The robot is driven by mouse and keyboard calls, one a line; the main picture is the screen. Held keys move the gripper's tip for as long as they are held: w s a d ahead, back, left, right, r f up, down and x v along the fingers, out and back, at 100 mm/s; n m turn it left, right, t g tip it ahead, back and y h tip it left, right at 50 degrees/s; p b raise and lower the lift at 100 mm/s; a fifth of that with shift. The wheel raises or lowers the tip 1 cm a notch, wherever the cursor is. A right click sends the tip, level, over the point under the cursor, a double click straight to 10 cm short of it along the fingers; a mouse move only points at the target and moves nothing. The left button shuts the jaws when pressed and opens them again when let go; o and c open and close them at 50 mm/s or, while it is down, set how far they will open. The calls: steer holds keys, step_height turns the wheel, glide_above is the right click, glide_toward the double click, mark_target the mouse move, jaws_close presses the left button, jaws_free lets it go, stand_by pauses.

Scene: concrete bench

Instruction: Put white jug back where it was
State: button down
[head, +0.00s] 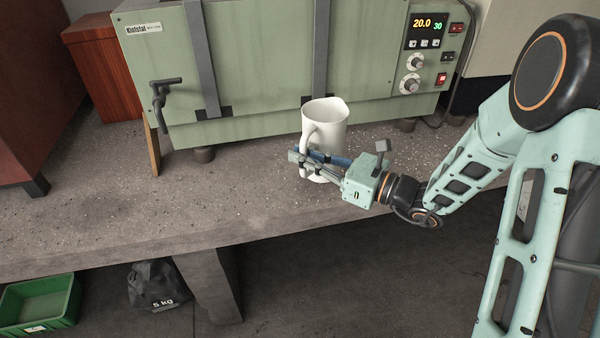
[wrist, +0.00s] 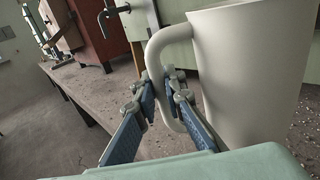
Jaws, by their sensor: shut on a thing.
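The white jug (head: 326,128) is upright at the bench's front part, before the green oven. Its handle faces left and toward me in the head view. In the wrist view the jug (wrist: 250,70) fills the right side, with its handle left of the body. My gripper (head: 305,158) is at the handle's lower part. In the wrist view its blue-padded fingers (wrist: 160,98) are closed on the handle, one on each side. The jug's base is partly hidden by my gripper, so I cannot tell whether it touches the bench.
The green oven (head: 260,70) with a lit display stands behind the jug. The concrete bench (head: 90,205) is clear to the left. A wooden box (head: 103,75) stands at the back left. A green crate (head: 40,305) and a black 5 kg bag (head: 157,287) are below the bench.

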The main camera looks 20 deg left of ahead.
mark_target(307, 172)
steer(key=shift+w+a+f+b, duration=0.15)
steer(key=shift+a+f+b, duration=0.05)
steer(key=shift+f, duration=0.55)
steer(key=shift+w+a+f+b, duration=0.15)
steer(key=shift+w+f+b, duration=0.05)
steer(key=shift+f, duration=0.55)
steer(key=shift+w+a+f+b, duration=0.15)
steer(key=shift+a+f+b, duration=0.05)
steer(key=shift+f, duration=0.55)
steer(key=shift+f, duration=0.2)
steer(key=c, duration=2)
jaws_free()
steer(key=shift+r, duration=0.15)
